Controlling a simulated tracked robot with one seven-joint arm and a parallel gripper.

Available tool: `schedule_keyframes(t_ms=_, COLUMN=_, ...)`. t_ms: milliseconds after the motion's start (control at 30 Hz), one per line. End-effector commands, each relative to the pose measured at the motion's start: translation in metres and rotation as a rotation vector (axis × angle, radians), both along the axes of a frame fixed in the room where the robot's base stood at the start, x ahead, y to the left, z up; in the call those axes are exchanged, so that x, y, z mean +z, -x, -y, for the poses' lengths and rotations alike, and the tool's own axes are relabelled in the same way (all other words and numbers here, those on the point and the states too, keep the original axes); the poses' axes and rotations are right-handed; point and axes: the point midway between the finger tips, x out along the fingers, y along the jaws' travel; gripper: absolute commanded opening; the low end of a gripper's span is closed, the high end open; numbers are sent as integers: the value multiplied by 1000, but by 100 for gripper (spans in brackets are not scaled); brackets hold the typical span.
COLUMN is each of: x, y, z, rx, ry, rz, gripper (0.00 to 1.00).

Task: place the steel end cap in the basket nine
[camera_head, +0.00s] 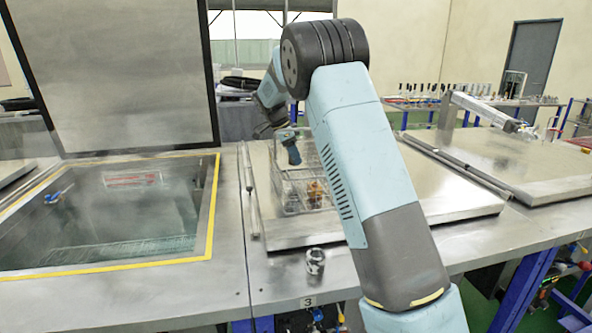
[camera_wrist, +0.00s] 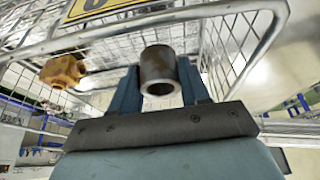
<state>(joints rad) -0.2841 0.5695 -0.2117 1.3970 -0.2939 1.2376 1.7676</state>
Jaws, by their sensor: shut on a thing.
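My gripper (camera_wrist: 160,85) is shut on the steel end cap (camera_wrist: 158,72), a short grey hollow cylinder with its open end toward the wrist camera. In the head view my gripper (camera_head: 292,155) is at the wire basket (camera_head: 283,198), which stands on a closed steel lid. The wrist view shows the basket's wire walls (camera_wrist: 235,45) around and beyond the fingers. A yellow plate (camera_wrist: 95,8) with a partly cut-off digit hangs on its rim. A brass-coloured fitting (camera_wrist: 63,71) lies in the basket; it also shows in the head view (camera_head: 316,190). The cap is hidden in the head view.
A shiny metal fitting (camera_head: 315,261) stands on the bench front edge, near the label 3. An open tank (camera_head: 110,215) with a yellow rim and raised lid (camera_head: 115,75) is at left. Another closed lid (camera_head: 510,165) is at right. My arm hides part of the middle lid.

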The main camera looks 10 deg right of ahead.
Motion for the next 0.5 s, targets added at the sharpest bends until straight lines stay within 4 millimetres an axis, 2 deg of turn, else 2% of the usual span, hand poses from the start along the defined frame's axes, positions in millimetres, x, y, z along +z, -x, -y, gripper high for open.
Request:
schedule_keyframes(t_ms=233, x=-16, y=0, z=0, rx=2, ry=0, rz=0, gripper=0)
schedule_keyframes(t_ms=400, x=-38, y=0, z=0, rx=1, ry=1, rz=-2, gripper=0)
schedule_keyframes(t_ms=500, x=-45, y=0, z=0, rx=3, ry=0, rz=1, gripper=0)
